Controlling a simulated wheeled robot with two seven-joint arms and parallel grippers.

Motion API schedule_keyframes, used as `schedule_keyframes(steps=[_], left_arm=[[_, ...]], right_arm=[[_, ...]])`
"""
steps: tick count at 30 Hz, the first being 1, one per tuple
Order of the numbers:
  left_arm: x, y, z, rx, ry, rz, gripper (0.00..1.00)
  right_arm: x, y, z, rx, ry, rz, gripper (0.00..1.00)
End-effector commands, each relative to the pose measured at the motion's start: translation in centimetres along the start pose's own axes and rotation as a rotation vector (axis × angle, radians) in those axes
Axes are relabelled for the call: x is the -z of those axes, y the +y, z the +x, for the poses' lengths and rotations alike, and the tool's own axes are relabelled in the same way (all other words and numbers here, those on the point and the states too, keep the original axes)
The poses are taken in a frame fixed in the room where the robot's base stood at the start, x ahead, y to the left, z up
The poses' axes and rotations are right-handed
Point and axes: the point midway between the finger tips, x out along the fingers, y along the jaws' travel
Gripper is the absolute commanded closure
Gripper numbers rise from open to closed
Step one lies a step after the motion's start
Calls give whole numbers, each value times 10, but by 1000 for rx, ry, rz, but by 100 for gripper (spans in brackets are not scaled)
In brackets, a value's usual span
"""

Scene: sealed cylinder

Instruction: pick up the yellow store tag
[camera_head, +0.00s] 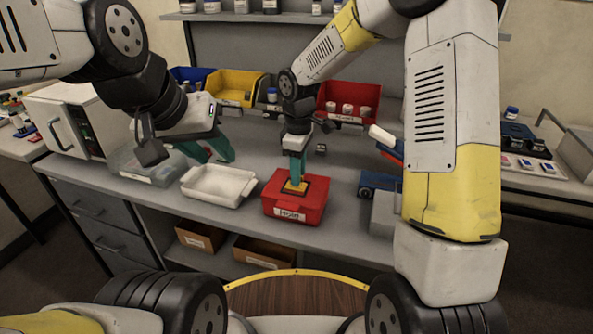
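A small yellow tag (291,190) lies in a dark square on top of a red box (312,213) with a white front label. My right gripper (297,181) points straight down over it. Its teal fingertips are at the tag and partly cover it. I cannot tell whether they are closed on it. My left gripper (211,156) is left of the red box, above the bench behind the white tray. Its teal fingers are apart, and I see nothing between them.
A white tray (214,201) stands left of the red box, with a clear lidded container (140,178) further left. Blue, yellow (240,82) and red bins (371,97) line the back. A blue object (374,182) sits to the right. Bench space between the tray and red box is narrow.

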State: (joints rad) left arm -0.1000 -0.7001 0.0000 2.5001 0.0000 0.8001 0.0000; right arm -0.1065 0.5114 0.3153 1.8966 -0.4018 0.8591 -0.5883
Motion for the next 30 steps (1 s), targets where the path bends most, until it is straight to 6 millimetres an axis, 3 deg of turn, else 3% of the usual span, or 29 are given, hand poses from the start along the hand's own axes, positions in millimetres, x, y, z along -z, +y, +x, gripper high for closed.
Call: schedule_keyframes(steps=[6,11,24,30], left_arm=[[0,0,0,0,0,0,64],[0,0,0,0,0,0,64],[0,0,0,0,0,0,64],[0,0,0,0,0,0,64]], right_arm=[[0,0,0,-1,0,0,68],[0,0,0,-1,1,0,100],[0,0,-1,-1,1,0,100],[0,1,-16,-3,2,1,100]])
